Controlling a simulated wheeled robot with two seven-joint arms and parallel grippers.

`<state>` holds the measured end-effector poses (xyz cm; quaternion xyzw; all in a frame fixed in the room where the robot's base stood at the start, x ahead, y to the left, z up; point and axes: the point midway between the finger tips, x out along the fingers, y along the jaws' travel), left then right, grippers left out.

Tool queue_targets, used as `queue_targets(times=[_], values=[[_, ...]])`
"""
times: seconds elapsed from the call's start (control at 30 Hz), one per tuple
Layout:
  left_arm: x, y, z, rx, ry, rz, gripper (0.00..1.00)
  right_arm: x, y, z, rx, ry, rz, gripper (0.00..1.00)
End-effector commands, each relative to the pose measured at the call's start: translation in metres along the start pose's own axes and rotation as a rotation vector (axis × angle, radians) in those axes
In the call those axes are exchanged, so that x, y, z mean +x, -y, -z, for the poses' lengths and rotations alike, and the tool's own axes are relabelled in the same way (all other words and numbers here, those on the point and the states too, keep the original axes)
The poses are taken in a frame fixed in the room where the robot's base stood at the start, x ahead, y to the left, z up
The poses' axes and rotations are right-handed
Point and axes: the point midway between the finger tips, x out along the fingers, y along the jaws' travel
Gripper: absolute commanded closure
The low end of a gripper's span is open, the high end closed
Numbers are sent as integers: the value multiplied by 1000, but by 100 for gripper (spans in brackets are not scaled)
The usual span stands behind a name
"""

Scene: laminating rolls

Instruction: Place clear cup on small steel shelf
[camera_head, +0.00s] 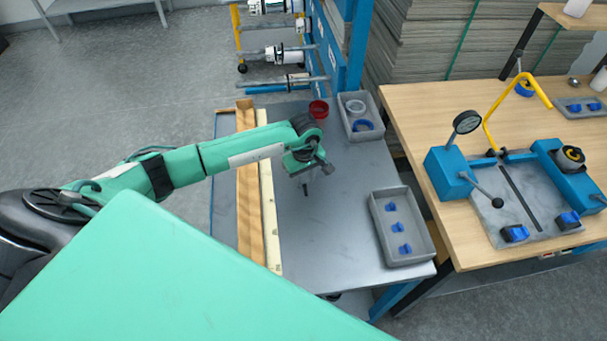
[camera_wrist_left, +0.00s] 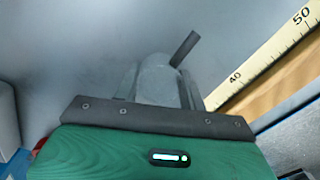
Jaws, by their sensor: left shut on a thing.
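My left gripper (camera_head: 308,172) reaches in from the left above the grey metal top of the small table (camera_head: 345,230). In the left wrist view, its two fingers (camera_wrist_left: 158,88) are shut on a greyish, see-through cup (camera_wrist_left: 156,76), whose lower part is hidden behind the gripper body. In the head view the cup can hardly be made out against the grey metal. A short dark stick-like piece (camera_wrist_left: 185,48) shows beside the cup. I cannot tell which surface is the small steel shelf. My right gripper is not in view.
A yellow ruler (camera_head: 269,210) and wooden strip (camera_head: 247,180) run along the table's left side. A grey tray with blue pieces (camera_head: 430,250), another grey bin (camera_head: 376,115) and a red ring-like container (camera_head: 318,108) stand right and behind. The metal's front middle is clear.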

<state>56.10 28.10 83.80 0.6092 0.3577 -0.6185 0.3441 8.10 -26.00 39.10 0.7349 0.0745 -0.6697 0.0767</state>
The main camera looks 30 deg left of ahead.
Motion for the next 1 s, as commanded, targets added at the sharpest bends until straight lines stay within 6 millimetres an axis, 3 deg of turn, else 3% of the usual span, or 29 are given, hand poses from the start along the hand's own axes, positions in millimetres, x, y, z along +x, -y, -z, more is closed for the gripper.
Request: queue_targets(times=[0.33, 0.37, 0.47, 0.83, 1.0], values=[[4, 0, 1, 0, -1, -1, 81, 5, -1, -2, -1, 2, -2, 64], [4, 0, 1, 0, -1, -1, 57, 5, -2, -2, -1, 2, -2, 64], [3, 0, 0, 0, -1, -1, 37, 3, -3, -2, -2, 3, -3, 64], [-1, 0, 0, 0, -1, -1, 37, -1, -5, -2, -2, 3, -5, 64], [-22, -1, 2, 2, -5, -6, 37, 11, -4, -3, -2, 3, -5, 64]])
